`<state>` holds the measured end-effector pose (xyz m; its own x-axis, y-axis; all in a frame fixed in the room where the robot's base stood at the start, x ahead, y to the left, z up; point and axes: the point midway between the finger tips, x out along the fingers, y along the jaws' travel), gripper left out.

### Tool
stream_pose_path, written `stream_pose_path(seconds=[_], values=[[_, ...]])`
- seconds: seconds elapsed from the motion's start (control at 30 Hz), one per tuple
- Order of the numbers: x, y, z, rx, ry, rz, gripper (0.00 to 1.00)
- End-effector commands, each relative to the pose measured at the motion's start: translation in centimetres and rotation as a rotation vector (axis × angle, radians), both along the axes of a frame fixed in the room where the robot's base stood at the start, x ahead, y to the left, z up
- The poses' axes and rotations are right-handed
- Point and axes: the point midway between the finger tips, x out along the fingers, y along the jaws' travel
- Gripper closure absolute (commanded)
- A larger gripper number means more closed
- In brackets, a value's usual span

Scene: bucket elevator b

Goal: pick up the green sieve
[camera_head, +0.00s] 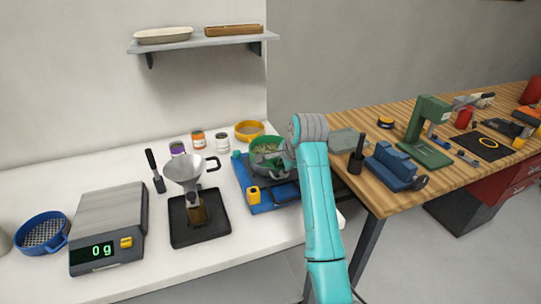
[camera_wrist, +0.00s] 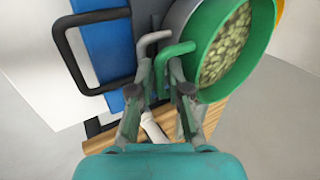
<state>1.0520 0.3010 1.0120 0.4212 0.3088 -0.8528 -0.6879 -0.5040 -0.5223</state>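The green sieve (camera_wrist: 266,40) holds pale green pellets and sits on a grey round vessel (camera_wrist: 180,20) in the wrist view. Its green loop handle (camera_wrist: 172,50) reaches down toward my gripper (camera_wrist: 160,75). My gripper is open, with a gap between its fingers, and the end of the green handle shows between the fingertips. I cannot tell whether a finger touches it. In the head view the sieve (camera_head: 264,146) is on the blue device at the back of the white counter, partly hidden by my arm and gripper (camera_head: 272,157).
The blue device (camera_head: 262,202) is under the sieve. A grey handle (camera_wrist: 150,40) is close to the green one. A yellow sieve (camera_head: 249,130) is behind. A funnel (camera_head: 190,170), scale (camera_head: 107,225) and blue sieve (camera_head: 43,234) stand left; a wooden bench (camera_head: 375,190) is right.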

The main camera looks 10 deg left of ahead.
Motion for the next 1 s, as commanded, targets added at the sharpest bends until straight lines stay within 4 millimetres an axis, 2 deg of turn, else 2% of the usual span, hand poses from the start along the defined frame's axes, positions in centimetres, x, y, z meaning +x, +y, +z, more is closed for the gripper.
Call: stream_pose_path(seconds=[0.23, 0.27, 0.3, 0.33, 0.7, 0.87, 1.0], values=[[0.1, 0.1, -0.2, 0.001, -0.001, 0.000, 0.84], [0.1, 0.1, -0.2, 0.001, -0.001, 0.000, 0.86], [0.1, 0.1, -0.2, 0.000, -0.001, 0.001, 0.96], [0.1, 0.1, -0.2, 0.000, -0.001, 0.001, 1.00], [0.1, 0.1, 0.1, 0.001, -0.002, 0.001, 1.00], [0.2, 0.1, 1.8, 0.001, -0.004, 0.000, 1.00], [0.2, 0.1, 4.5, 0.002, -0.005, 0.000, 1.00]])
